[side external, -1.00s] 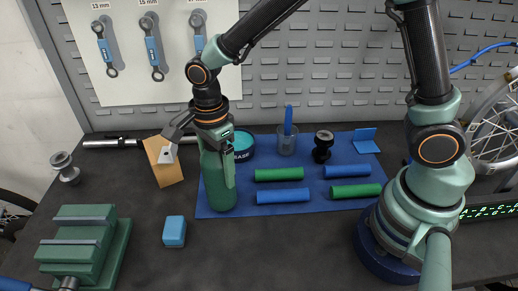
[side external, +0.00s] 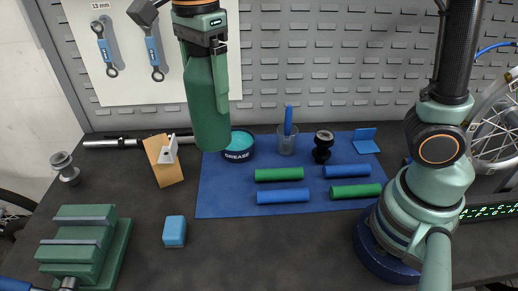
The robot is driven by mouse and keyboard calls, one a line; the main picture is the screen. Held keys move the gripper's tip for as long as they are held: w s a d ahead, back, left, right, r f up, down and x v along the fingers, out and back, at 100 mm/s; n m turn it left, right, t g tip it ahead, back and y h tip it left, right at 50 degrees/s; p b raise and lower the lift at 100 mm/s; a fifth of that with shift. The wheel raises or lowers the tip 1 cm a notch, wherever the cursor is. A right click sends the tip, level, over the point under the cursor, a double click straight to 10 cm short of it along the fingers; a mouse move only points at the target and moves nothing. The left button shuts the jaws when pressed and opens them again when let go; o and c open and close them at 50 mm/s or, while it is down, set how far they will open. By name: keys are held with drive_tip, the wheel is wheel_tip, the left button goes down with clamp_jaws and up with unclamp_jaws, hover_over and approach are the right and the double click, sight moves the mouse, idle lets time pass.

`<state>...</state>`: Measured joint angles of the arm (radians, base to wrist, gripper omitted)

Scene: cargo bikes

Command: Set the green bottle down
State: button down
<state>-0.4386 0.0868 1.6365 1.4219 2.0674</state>
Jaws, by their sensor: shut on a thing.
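The green bottle (side external: 208,112) hangs nearly upright, with a slight tilt, in the upper middle of the side external view. My gripper (side external: 206,58) is shut on its upper part, and the jaws hide the bottle's top. The bottle appears to be in the air, with its base in front of the left end of the blue mat (side external: 240,206). It partly covers the grease tin (side external: 239,147) behind it.
Green and blue cylinders (side external: 284,196) lie on the mat. A clear cup (side external: 287,140) and a black knob-like part (side external: 323,146) stand behind them. A blue block (side external: 174,231) and a green vise (side external: 85,243) are at the front left. The mat's left front is bare.

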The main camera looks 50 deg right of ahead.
drive_tip(key=s+a+n, duration=0.6)
drive_tip(key=s+a, duration=0.1)
drive_tip(key=s, duration=0.5)
wheel_tip(320, 180, down, 20)
drive_tip(key=shift+d, duration=0.15)
drive_tip(key=shift+s, duration=0.1)
unclamp_jaws()
